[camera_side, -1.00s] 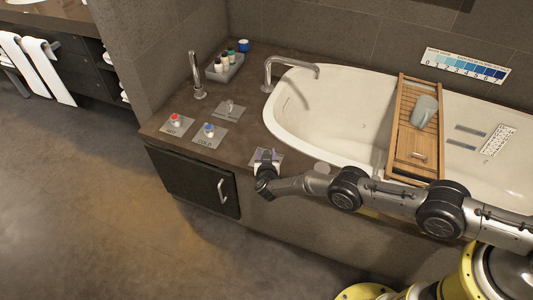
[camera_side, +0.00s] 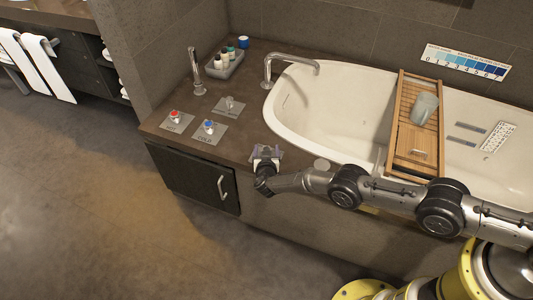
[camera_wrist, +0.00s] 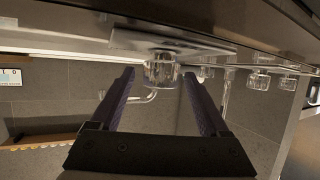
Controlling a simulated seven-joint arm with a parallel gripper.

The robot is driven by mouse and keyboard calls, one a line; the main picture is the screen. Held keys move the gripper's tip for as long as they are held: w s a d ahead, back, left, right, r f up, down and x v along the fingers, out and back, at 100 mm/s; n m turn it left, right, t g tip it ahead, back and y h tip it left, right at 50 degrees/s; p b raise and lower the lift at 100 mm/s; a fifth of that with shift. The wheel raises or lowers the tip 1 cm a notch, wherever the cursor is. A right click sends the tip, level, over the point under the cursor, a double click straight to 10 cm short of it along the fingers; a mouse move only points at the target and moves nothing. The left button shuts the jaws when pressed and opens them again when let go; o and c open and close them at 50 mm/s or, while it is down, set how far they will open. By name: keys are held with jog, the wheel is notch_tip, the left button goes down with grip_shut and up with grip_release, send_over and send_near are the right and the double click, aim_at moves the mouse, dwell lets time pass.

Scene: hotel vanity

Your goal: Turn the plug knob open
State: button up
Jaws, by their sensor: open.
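A clear, faceted plug knob (camera_wrist: 161,71) sits on a flat metal plate (camera_wrist: 190,43) in the wrist view, where the counter appears at the top. My gripper (camera_wrist: 157,78) is open, with one dark purple finger on each side of the knob. I cannot tell whether either finger touches it. In the side view my gripper (camera_side: 266,151) is low over a grey plate (camera_side: 281,157) at the counter's front edge, beside the tub. There the gripper hides the knob. The knob's turn angle is not readable.
On the counter stand a red-marked hot knob (camera_side: 175,115), a blue-marked cold knob (camera_side: 209,127) and another knob (camera_side: 229,103). Behind them are a faucet (camera_side: 196,75) and a bottle tray (camera_side: 226,65). The tub (camera_side: 330,108) with its wooden caddy (camera_side: 410,150) lies to the right.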

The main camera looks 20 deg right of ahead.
jog(key=v, duration=1.4)
jog(key=shift+w+r, duration=0.1)
jog(key=shift+w, duration=0.05)
jog(key=d+n+t+y, duration=0.1)
jog(key=d+n+y, duration=0.4)
jog(key=shift+m, duration=0.3)
jog(key=x, duration=1.3)
jog(key=shift+f, duration=0.3)
jog(key=shift+a, duration=0.1)
grip_shut()
